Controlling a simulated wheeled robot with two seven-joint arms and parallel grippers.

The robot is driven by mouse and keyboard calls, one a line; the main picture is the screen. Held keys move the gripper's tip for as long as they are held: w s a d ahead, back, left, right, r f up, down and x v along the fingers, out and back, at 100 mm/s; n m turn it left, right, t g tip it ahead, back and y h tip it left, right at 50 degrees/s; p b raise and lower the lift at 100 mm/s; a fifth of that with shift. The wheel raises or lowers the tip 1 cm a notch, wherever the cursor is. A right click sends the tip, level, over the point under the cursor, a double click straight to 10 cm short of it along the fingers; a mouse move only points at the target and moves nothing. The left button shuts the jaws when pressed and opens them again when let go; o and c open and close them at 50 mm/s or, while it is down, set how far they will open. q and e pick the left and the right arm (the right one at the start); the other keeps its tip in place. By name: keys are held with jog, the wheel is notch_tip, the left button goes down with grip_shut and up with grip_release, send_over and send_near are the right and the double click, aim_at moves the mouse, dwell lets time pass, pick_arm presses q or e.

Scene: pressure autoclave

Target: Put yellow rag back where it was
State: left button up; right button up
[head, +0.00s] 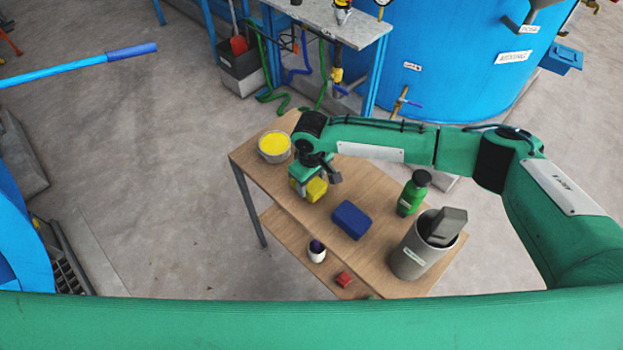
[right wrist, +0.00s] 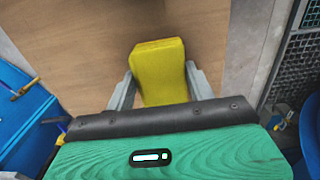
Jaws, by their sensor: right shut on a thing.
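The yellow rag (head: 317,189) is a small folded block at the left part of the wooden table (head: 385,219). My right gripper (head: 309,184) is over it and shut on it. In the right wrist view the yellow rag (right wrist: 158,70) sits between the two grey fingers of my right gripper (right wrist: 160,88), with the wooden surface behind it. I cannot tell whether the rag touches the tabletop. My left gripper is not in view.
On the table stand a bowl of yellow stuff (head: 274,146), a blue block (head: 351,220), a green bottle (head: 413,192) and a grey bin (head: 413,250). A blue tank (head: 455,60) stands behind.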

jog(key=o, duration=0.9)
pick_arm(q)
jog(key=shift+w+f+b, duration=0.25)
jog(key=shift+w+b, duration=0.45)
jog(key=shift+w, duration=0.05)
pick_arm(e)
jog(key=shift+r, duration=6)
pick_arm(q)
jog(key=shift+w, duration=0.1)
